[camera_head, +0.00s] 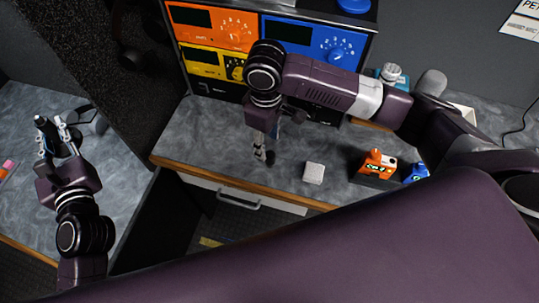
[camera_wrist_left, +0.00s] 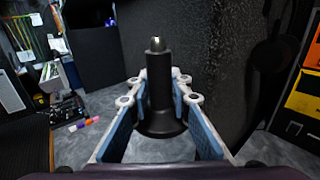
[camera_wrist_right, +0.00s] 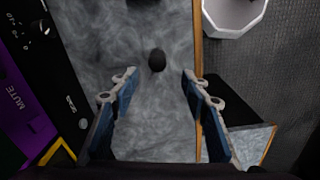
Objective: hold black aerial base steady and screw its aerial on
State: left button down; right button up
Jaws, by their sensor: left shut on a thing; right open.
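In the left wrist view the black aerial base (camera_wrist_left: 160,85) stands upright between the fingers of my left gripper (camera_wrist_left: 160,92). It has a flared foot and a narrow neck with a small metallic tip. The left gripper (camera_head: 60,132) is shut on it, over the left worktop in the head view. My right gripper (camera_head: 265,148) is open and empty over the middle worktop. A small black rounded thing (camera_wrist_right: 157,60) shows ahead of its fingers in the right wrist view. It may be the aerial seen end-on, but I cannot tell.
Orange (camera_head: 212,24) and blue (camera_head: 315,42) equipment panels stand behind the middle worktop. A white block (camera_head: 313,173) and an orange cat-faced item (camera_head: 377,165) sit to the right. A dark gap separates the worktops. A white octagonal container (camera_wrist_right: 235,14) shows in the right wrist view.

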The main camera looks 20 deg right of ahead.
aim_at(270, 154)
pick_arm(q)
jog(key=shift+s+d+r+p, duration=0.15)
jog(key=shift+r+p, duration=0.25)
jog(key=shift+r, duration=0.45)
pick_arm(e)
notch_tip(270, 154, down, 4)
jog(key=shift+s+d, duration=0.1)
jog(key=shift+s, duration=0.05)
pick_arm(q)
jog(key=shift+f, duration=0.1)
pick_arm(e)
jog(key=shift+f, duration=0.1)
pick_arm(q)
jog(key=shift+r+p, duration=0.4)
jog(key=shift+r, duration=0.05)
pick_arm(e)
jog(key=shift+d+f, duration=0.1)
jog(key=shift+f, duration=0.3)
pick_arm(q)
jog(key=shift+r+p, duration=0.7)
pick_arm(e)
jog(key=f, duration=0.3)
jog(key=shift+d+f, duration=0.2)
jog(key=shift+f, duration=0.1)
jog(key=shift+w+f, duration=0.2)
jog(key=shift+f, duration=0.2)
